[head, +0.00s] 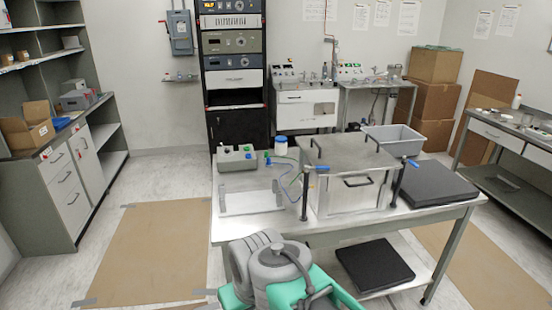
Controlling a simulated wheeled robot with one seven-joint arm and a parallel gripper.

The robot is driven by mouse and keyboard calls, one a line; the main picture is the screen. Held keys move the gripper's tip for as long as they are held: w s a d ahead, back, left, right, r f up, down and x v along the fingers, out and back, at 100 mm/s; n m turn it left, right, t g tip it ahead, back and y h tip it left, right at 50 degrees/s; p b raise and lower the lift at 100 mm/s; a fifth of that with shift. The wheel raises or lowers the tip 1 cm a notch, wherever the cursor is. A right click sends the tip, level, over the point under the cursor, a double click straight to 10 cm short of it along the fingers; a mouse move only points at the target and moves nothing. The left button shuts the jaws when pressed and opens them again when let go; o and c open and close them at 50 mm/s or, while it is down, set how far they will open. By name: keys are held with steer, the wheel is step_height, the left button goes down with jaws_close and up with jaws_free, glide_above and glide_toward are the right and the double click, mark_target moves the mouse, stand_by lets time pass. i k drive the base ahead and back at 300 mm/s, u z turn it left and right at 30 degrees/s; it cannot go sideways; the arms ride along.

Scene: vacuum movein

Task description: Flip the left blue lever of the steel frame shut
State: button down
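The steel frame (343,199) is a box-like metal chamber on the steel table, with dark handles on top and a dark handle on its front. The left blue lever (322,169) is small and sits at the top of a thin black post at the front left corner. It points right from the post top. A matching right blue lever (413,164) tops another black post at the right. Whether either lever is open or shut is too small to tell. Grey and green links of my arm show at the bottom centre; my gripper cannot be made out.
The steel table (271,229) also bears a grey control box (237,157) with tubes, a white-and-blue jar (281,146), a grey bin (394,139) and a black slab (436,184). Another black slab (374,265) lies on its lower shelf. Open floor lies left of the table.

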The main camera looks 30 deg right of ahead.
mark_target(306, 170)
steer(key=u, duration=0.15)
steer(key=i, duration=1.05)
steer(key=z, duration=0.3)
